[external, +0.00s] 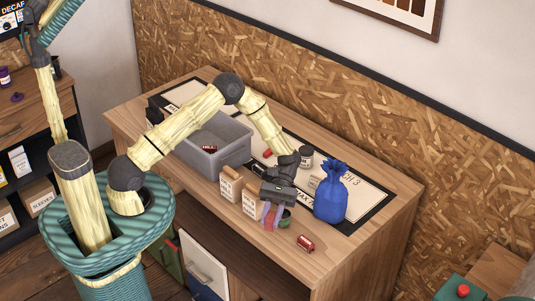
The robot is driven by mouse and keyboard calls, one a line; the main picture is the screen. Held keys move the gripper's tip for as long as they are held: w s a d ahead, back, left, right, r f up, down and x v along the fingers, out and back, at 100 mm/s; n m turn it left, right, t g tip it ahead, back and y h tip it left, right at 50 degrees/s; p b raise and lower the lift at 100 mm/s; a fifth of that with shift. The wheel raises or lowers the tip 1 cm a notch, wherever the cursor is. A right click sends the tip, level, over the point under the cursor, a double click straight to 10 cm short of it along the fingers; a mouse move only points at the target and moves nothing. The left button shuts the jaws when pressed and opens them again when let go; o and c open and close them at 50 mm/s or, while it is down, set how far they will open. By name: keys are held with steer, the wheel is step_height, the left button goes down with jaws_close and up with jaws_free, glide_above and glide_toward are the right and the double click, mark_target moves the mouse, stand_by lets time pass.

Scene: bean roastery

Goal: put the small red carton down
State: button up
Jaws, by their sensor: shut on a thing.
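My gripper (271,218) is low over the front of the wooden table, fingers pointing down. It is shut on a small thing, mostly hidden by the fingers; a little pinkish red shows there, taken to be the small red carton. I cannot tell whether it touches the tabletop. A separate small red item with a pale label (306,243) lies on the table to the right of my gripper, near the front edge.
A grey bin (232,150) stands left of my gripper. A blue tied sack (331,195) and a jar (306,158) stand behind.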

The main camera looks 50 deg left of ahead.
steer(key=w+a+r+n+t+h, duration=0.1)
steer(key=w+a+n+t+h, duration=0.1)
steer(key=w+n+t, duration=0.2)
steer(key=w+a+n+t+h+p, duration=0.1)
steer(key=w+n+t, duration=0.3)
steer(key=w, duration=0.7)
steer(key=w+a+r+n+t+h+p, duration=0.1)
steer(key=w+a+n+t+h, duration=0.2)
steer(key=w, duration=0.4)
steer(key=shift+w+a+r+n+t+h, duration=0.3)
steer(key=shift+a+n+t+h, duration=0.15)
steer(key=shift+n+h, duration=0.2)
steer(key=shift+f, duration=0.1)
steer(key=shift+f+p, duration=1.05)
steer(key=shift+f, duration=1.8)
steer(key=shift+f+p, duration=0.65)
steer(key=shift+f, duration=1.4)
